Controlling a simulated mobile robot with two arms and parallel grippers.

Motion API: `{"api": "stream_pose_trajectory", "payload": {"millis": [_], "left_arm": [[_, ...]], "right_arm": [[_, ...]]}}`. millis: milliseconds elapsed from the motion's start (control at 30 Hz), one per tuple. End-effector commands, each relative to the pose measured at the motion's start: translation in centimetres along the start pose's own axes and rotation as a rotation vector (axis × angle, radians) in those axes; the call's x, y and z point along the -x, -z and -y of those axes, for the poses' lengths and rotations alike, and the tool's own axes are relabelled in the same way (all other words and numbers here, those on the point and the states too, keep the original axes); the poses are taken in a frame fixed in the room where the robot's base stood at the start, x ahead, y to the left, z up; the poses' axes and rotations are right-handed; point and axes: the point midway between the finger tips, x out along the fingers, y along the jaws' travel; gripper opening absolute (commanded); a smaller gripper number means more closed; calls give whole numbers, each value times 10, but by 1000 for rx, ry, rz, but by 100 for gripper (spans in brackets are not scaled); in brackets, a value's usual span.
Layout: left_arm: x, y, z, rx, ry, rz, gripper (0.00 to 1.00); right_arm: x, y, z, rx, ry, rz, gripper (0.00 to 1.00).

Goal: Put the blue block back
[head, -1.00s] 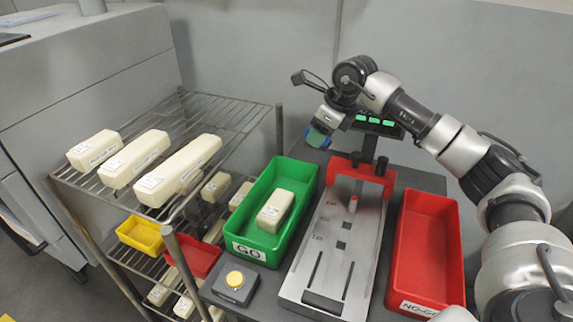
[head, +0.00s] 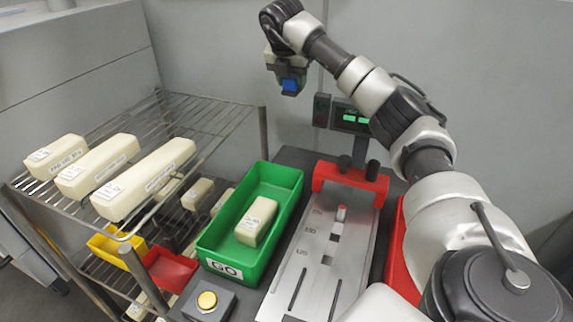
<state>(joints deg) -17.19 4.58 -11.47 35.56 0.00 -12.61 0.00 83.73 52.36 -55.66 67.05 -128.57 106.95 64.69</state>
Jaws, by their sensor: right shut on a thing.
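The blue block (head: 290,85) is held up in the air in front of the grey back wall. My right gripper (head: 288,76) points down and is shut on it, above and behind the green bin. Its fingers partly hide the block. My left gripper does not show in the head view.
A green GO bin (head: 213,240) holds one cream block (head: 257,221). To its right are a metal gauge plate (head: 318,262) with a red bridge (head: 350,181) and a red bin (head: 399,265), partly behind my arm. A wire rack (head: 215,112) with long cream blocks stands left.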

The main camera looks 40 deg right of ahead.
Motion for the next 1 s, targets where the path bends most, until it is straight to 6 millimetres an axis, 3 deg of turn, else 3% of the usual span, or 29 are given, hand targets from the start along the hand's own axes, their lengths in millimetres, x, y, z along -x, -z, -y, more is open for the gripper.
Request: {"api": "stream_pose_trajectory", "payload": {"millis": [100, 600, 800, 1000], "left_arm": [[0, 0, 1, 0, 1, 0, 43], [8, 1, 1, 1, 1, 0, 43], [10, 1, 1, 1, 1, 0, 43], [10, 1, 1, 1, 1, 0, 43]], "right_arm": [[-33, 14, 1, 5, 6, -2, 19], [-156, 65, 1, 6, 3, -3, 19], [-187, 77, 0, 4, -1, -1, 19], [-200, 83, 0, 5, -1, -1, 19]]}}
